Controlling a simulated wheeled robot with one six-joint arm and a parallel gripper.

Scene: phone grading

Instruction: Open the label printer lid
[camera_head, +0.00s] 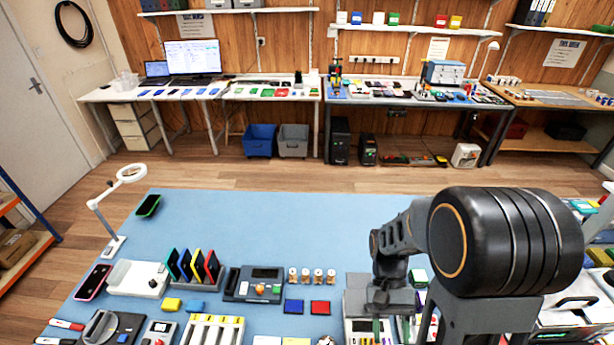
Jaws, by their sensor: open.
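My black arm reaches down at the right of the blue-topped table, and my gripper (384,312) points down at its front edge. It is open, though its fingertips are small and partly hidden. Right under and beside it stands a grey and white device (357,284) with coloured marks on its front. It may be the label printer, but I cannot tell for sure. My gripper and arm hide part of it, so its lid and any contact do not show clearly. A dark device with a screen and an orange button (255,284) stands further left.
The blue table (270,220) is clear toward the back. A white lamp (115,205) stands at the left edge.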

